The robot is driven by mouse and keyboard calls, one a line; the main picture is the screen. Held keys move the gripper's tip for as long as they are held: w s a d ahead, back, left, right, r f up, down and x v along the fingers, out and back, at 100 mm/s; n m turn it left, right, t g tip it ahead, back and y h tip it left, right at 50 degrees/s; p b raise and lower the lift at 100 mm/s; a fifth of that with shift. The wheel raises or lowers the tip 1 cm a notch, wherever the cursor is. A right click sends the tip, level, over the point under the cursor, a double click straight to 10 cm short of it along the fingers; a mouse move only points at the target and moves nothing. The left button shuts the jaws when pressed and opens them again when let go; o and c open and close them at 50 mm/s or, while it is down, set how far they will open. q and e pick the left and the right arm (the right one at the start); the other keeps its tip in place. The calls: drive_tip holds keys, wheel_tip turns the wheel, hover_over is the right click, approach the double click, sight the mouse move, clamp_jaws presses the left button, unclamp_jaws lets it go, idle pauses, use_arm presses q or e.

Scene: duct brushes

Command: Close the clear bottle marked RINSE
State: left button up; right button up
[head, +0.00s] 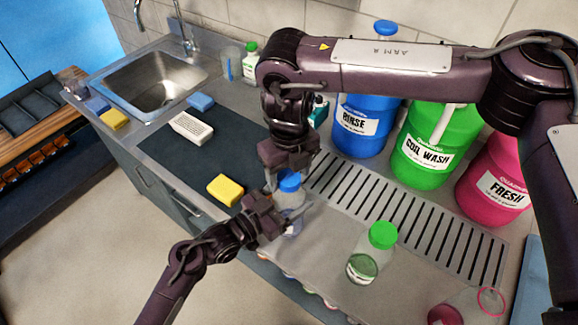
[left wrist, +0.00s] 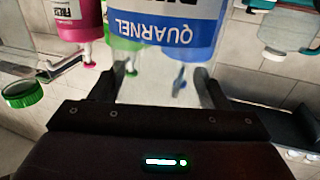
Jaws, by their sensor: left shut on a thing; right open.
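A clear bottle (head: 291,199) with a blue cap (head: 289,183) stands upright at the front of the counter. No RINSE marking is readable on it from here. My left gripper (head: 279,214) is shut around the bottle's body from the left. In the left wrist view, its fingers (left wrist: 158,88) stand either side of a see-through body that is hard to make out. My right gripper (head: 290,172) points down from above, open, right at the blue cap. Its fingers partly hide the cap, and I cannot tell whether they touch it or how tightly the cap sits.
Behind stand a blue jug marked RINSE (head: 362,125), a green jug (head: 425,145) and a pink jug (head: 495,180). A green-capped bottle (head: 372,255) stands right of the held bottle. A yellow sponge (head: 225,190) lies left.

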drive_tip(key=shift+c, duration=0.2)
drive_tip(key=c, duration=0.9)
drive_tip(key=o, duration=1.1)
wheel_tip(320, 180, up, 12)
use_arm(q)
drive_tip(key=o, duration=1.9)
drive_tip(key=shift+o, duration=0.2)
